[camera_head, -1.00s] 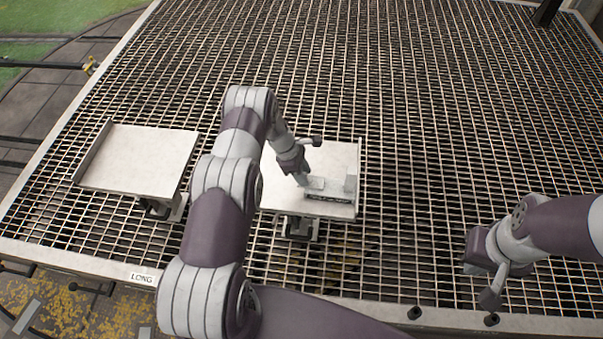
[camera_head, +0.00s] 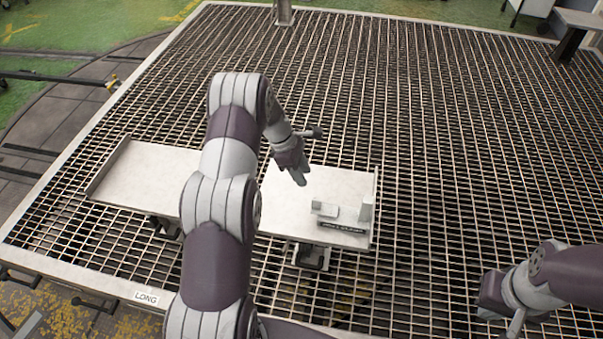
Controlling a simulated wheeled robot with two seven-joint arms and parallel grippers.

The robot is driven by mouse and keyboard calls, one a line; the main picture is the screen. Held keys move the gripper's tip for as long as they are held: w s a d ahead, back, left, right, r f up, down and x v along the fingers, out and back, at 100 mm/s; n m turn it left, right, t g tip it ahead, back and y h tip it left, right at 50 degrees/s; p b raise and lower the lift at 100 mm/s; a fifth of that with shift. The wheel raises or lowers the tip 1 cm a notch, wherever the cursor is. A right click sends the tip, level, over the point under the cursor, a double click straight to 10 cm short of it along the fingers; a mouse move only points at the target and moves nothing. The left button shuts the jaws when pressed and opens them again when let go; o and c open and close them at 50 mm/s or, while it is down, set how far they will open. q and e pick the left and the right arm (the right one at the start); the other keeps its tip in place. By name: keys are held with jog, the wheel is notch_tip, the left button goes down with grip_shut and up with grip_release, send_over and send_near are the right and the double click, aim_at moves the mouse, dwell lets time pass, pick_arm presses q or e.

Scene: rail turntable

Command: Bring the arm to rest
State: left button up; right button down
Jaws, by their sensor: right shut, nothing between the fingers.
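My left gripper (camera_head: 299,178) hangs over the light right-hand plate (camera_head: 277,212), up and left of a small grey block-like fixture (camera_head: 340,212) on that plate. There is a visible space between its fingertips and the fixture. The fingers look narrow and I cannot tell whether they are open or shut; I see nothing held in them. My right gripper (camera_head: 487,313) is at the lower right above the grating, shut and empty, away from the plates.
A second light plate (camera_head: 135,180) lies to the left, partly hidden by my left arm. Both plates stand on supports above a metal grating (camera_head: 450,150), which is bare to the right and behind. Posts and a bench (camera_head: 575,20) stand at the far edge.

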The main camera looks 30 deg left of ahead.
pick_arm(q)
jog(key=shift+r, duration=0.1)
dwell(0.4)
jog(key=s+f+m+g+y, duration=0.1)
jog(key=s+m, duration=0.5)
jog(key=s+d+r+m+y, duration=0.1)
jog(key=s+d+r+m, duration=0.4)
jog(key=s+r+m, duration=0.2)
jog(key=s+d+r+m+t+y, duration=0.1)
jog(key=s+d+r+m, duration=0.4)
jog(key=s, duration=0.5)
notch_tip(320, 180, up, 2)
jog(key=m+y, duration=0.1)
jog(key=m, duration=0.1)
jog(key=shift+s+d+r+m, duration=0.25)
jog(key=shift+s+d+m, duration=0.05)
jog(key=shift+d+m, duration=0.1)
